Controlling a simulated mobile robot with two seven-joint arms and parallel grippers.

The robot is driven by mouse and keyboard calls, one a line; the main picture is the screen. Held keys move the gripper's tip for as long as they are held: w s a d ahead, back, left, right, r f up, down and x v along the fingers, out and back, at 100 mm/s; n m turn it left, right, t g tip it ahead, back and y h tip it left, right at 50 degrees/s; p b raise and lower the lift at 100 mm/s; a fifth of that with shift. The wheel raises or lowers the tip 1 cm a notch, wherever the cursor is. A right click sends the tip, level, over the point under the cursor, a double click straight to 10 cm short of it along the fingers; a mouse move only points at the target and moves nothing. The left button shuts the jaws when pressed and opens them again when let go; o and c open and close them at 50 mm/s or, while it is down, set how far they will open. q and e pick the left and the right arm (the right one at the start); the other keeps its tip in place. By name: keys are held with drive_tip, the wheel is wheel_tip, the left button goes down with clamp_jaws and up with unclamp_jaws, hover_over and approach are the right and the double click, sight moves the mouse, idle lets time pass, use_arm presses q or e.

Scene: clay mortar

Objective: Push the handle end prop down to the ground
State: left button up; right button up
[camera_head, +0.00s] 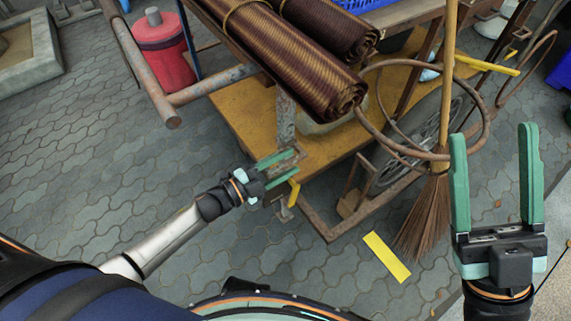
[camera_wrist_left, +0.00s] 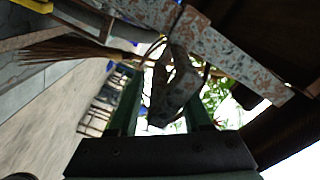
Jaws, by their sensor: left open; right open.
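A wooden handcart (camera_head: 235,106) with a rusty metal frame stands in the upper middle of the head view. My left gripper (camera_head: 287,166) is open at the cart's near edge, by a worn grey metal post (camera_head: 285,118). In the left wrist view, a chipped, rust-speckled metal piece (camera_wrist_left: 178,82), seemingly the prop, shows between the open fingers (camera_wrist_left: 163,105); contact cannot be told. A speckled bar (camera_wrist_left: 235,55) slants above it. The prop's lower end is unclear. My right gripper (camera_head: 493,138) is open and empty at the right.
Rolled brown mats (camera_head: 300,62) lie on the cart. A red drum (camera_head: 162,45) stands behind left. Paving at left (camera_head: 90,150) is clear.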

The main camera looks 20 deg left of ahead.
use_arm(q)
clamp_jaws()
idle(0.4)
idle(1.1)
